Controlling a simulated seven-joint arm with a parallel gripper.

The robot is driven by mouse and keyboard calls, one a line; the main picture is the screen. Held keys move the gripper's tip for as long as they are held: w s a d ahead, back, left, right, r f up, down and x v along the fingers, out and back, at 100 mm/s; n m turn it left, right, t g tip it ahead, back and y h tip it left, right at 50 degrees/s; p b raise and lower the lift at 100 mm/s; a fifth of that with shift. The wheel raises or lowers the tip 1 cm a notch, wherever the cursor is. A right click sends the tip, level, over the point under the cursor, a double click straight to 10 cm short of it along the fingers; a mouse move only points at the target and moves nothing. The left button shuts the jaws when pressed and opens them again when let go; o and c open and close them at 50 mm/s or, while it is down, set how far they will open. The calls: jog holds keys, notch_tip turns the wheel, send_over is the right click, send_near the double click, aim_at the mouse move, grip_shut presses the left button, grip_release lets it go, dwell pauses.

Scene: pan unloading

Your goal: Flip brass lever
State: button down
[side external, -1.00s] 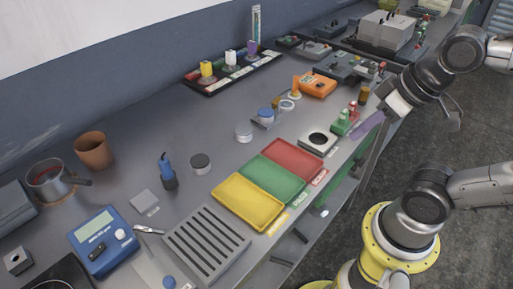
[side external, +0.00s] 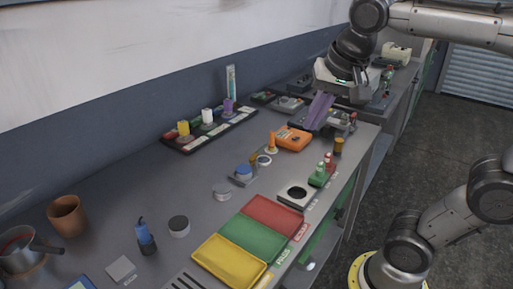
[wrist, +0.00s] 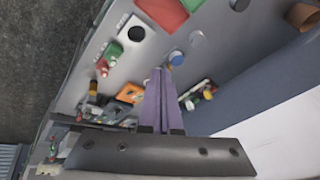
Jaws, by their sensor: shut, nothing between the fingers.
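My gripper (side external: 311,124) has long purple fingers, pressed together with nothing between them. They point down over the far part of the bench, above and behind the orange box (side external: 293,139). In the wrist view my gripper (wrist: 159,72) hangs over the bench, and its fingers hide part of the surface. I cannot make out a brass lever for certain. A small brass-coloured upright piece (side external: 339,146) stands near the bench's front edge, right of the orange box; it also shows in the wrist view (wrist: 93,87), left of the fingers. Grey devices behind the gripper are partly hidden.
A green block with red knobs (side external: 321,174) and a white plate with a black hole (side external: 293,196) sit near the front edge. A black rack with coloured spools (side external: 184,141) stands by the wall. Red, green and yellow trays (side external: 229,262) lie nearer.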

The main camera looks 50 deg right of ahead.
jog(key=w+d+r+m+g, duration=0.1)
jog(key=w+d+r+m, duration=0.2)
jog(key=w, duration=0.5)
jog(key=m+g+h, duration=0.1)
jog(key=m+g, duration=0.3)
send_over(257, 154)
jog(key=a, duration=0.4)
jog(key=a+x, duration=0.2)
jog(key=x, duration=0.8)
jog(key=shift+f, duration=0.3)
jog(key=shift+d+f, duration=0.1)
jog(key=shift+d, duration=0.05)
jog(key=x, duration=1.3)
jog(key=shift+w+d+f, duration=0.3)
jog(key=shift+f, duration=0.05)
jog(key=shift+d, duration=0.1)
